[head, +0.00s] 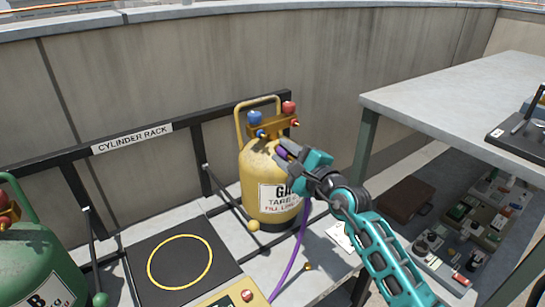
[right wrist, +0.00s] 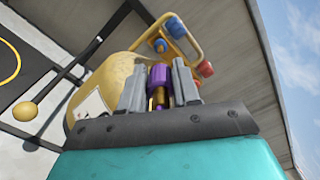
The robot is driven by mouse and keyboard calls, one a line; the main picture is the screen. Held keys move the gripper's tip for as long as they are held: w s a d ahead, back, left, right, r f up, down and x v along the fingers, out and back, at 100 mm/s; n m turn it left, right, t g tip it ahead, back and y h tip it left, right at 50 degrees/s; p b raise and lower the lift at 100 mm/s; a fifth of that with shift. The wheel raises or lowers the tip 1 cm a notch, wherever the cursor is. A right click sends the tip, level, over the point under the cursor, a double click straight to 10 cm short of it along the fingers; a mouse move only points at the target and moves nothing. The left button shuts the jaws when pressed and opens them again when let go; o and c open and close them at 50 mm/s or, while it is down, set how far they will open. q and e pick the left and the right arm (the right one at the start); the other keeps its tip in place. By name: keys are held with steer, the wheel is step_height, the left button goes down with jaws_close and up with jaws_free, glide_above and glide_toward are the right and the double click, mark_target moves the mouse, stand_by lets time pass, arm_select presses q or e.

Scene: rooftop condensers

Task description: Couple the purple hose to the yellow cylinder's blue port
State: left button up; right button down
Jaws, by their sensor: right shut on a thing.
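The yellow cylinder (head: 262,175) stands upright at the rack, with a blue knob (head: 254,117) and a red knob (head: 289,107) on its top valve block. The blue port (head: 261,134) faces forward below the blue knob. My right gripper (head: 284,153) is in front of the cylinder's shoulder, just below and right of the blue port, and apart from it. It is shut on the end of the purple hose (head: 293,260). In the right wrist view, the purple hose end (right wrist: 160,73) with a brass part sits between both fingers. My left gripper is not in view.
A green cylinder (head: 38,262) stands at the lower left. A black pad with a yellow ring (head: 180,235) lies between the cylinders. A grey table (head: 450,95) stands at the right, with boxes and parts below. The rack rail (head: 70,157) runs behind.

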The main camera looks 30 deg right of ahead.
mark_target(260, 134)
steer(key=shift+w+a+b, duration=0.2)
steer(key=shift+w+b, duration=0.25)
steer(key=shift+w, duration=0.7)
steer(key=shift+w+a+b, duration=0.15)
steer(key=shift+w+b, duration=0.3)
steer(key=shift+w, duration=0.65)
steer(key=shift+p, duration=0.3)
steer(key=shift+w, duration=0.5)
steer(key=shift+w+a, duration=0.1)
steer(key=shift+w, duration=0.3)
steer(key=shift+w, duration=0.45)
stand_by(0.9)
